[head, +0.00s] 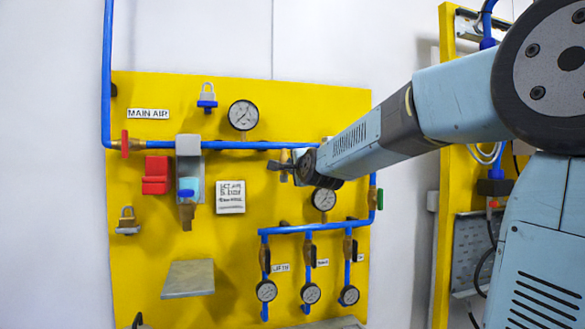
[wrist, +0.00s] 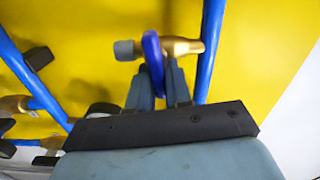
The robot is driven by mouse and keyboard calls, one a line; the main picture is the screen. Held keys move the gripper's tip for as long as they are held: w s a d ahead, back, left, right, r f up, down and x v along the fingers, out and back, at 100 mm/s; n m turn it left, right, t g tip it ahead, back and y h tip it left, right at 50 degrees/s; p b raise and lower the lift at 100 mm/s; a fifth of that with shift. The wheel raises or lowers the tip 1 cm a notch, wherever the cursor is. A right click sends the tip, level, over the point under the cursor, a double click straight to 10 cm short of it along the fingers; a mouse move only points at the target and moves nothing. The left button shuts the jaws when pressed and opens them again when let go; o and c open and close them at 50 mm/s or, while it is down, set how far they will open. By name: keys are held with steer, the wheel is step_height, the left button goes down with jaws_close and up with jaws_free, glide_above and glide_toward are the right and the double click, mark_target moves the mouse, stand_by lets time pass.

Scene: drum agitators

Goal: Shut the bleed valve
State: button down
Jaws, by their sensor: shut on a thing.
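In the wrist view a small brass valve (wrist: 186,46) with a grey end cap (wrist: 125,50) branches sideways from a blue pipe (wrist: 211,45). I take it to be the bleed valve, though no label shows. Its blue handle (wrist: 152,62) stands crosswise to the brass body. My gripper (wrist: 156,80) has its two fingers on either side of this handle, shut on it. In the head view my arm reaches in from the right to the yellow board, and my wrist hides much of the fingertips and what they hold.
The yellow board (head: 140,270) carries blue pipes, a main air valve with a red handle (head: 125,145), a large gauge (head: 243,115) and several small gauges (head: 266,291) below. Another brass valve (head: 373,198) sits at the board's right edge. A grey shelf (head: 188,279) juts out lower left.

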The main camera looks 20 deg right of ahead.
steer(key=c, duration=1.3)
jaws_free()
steer(key=shift+d+f, duration=0.2)
steer(key=shift+o, duration=0.8)
steer(key=shift+a+r, duration=0.1)
steer(key=s, duration=1.4)
steer(key=shift+w, duration=0.1)
